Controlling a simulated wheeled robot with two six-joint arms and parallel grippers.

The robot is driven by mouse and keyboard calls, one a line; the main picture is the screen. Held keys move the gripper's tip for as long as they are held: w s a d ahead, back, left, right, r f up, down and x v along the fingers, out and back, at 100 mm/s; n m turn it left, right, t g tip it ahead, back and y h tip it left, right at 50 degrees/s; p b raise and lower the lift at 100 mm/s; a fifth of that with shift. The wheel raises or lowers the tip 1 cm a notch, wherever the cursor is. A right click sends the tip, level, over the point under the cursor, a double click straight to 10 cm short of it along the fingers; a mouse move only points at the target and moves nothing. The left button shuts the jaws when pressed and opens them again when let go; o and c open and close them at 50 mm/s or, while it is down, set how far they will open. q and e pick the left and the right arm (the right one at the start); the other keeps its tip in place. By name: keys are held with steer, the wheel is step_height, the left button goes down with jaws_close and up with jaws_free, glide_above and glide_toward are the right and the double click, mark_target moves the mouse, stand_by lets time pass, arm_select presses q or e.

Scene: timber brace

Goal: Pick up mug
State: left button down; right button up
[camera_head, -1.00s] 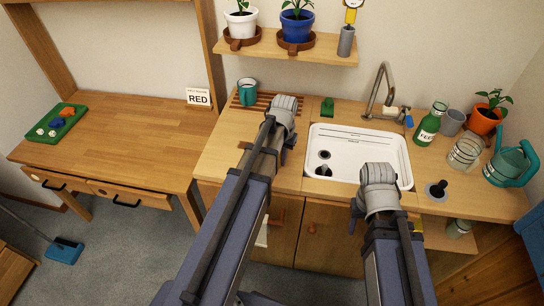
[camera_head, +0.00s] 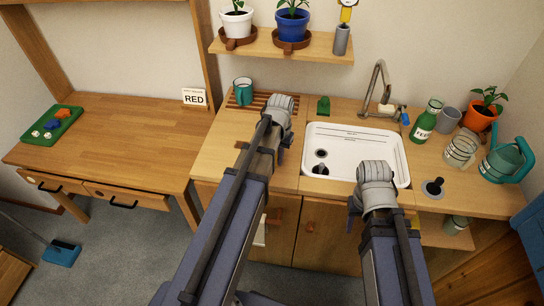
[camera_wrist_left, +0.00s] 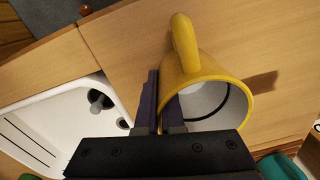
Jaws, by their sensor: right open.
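A yellow mug (camera_wrist_left: 210,85) shows large in the left wrist view, its open mouth facing the camera and its handle pointing up in the picture. My left gripper (camera_wrist_left: 161,108) is at the mug's rim, one finger outside the wall and one inside, with the wall pinched between them. In the head view my left gripper (camera_head: 284,152) is over the counter left of the sink, and my own arm hides the yellow mug. A teal mug (camera_head: 243,91) stands on the slatted rack. My right gripper (camera_head: 354,222) is by the sink's front edge; its fingers are mostly hidden, and it is empty.
The white sink (camera_head: 335,140) lies right of my left gripper. A green bottle (camera_head: 426,122), glass jar (camera_head: 461,152) and teal watering can (camera_head: 508,161) stand right of the sink. The wooden counter (camera_head: 222,150) is clear at left. A shelf (camera_head: 280,48) with plants hangs above.

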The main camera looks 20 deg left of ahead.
arm_select(q)
step_height(320, 180, up, 10)
steer(key=p, duration=1)
arm_select(e)
step_height(320, 180, up, 10)
